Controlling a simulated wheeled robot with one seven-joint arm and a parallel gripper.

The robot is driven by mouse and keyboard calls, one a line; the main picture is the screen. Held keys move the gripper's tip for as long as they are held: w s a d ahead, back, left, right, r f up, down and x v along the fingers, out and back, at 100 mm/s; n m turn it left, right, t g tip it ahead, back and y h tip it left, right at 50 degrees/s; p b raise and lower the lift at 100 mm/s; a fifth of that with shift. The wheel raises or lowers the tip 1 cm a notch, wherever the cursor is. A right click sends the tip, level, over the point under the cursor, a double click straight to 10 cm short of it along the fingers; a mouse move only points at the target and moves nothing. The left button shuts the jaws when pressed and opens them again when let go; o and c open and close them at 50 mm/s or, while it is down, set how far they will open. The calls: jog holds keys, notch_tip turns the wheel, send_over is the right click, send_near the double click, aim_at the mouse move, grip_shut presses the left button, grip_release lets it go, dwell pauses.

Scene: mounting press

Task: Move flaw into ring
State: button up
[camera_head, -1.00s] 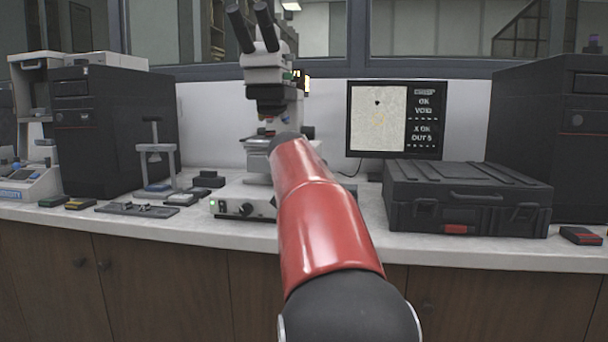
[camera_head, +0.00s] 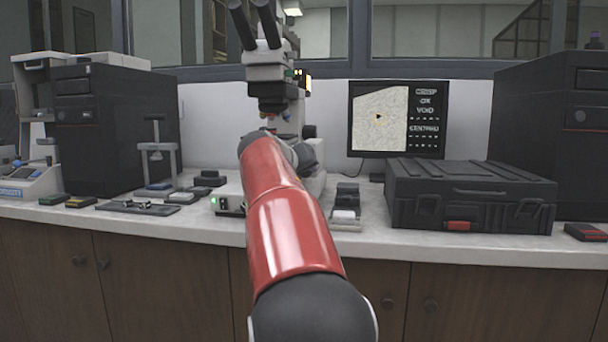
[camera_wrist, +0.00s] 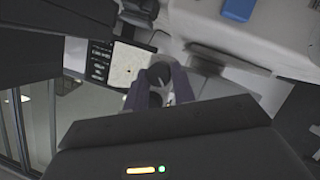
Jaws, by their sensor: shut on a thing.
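The monitor (camera_head: 426,140) shows a pale specimen picture. The flaw (camera_head: 379,117) is a small dark spot there, with a faint orange mark at it that I take for the ring; they look overlapped. The text beside it includes "OK" and "VOID"; a lower line looks like "CENTRED" but is blurred. The microscope (camera_head: 268,75) stands left of the monitor. In the wrist view my gripper (camera_wrist: 158,82) is shut on a dark round knob (camera_wrist: 158,72). The screen also shows there (camera_wrist: 121,66). In the head view my arm hides the gripper and much of the stage.
A black case (camera_head: 470,192) stands on the bench right of the microscope. A small dark device with a white front (camera_head: 345,205) sits between them. A small stand (camera_head: 157,155), a flat plate (camera_head: 138,207) and a black cabinet (camera_head: 112,130) are at left.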

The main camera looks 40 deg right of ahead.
jog(key=shift+n+h, duration=0.3)
jog(key=shift+n, duration=0.2)
dwell(0.3)
jog(key=o, duration=1)
jog(key=shift+a, duration=0.1)
jog(key=b+v, duration=0.1)
jog(key=v, duration=0.6)
jog(key=shift+a+b, duration=0.35)
dwell(0.5)
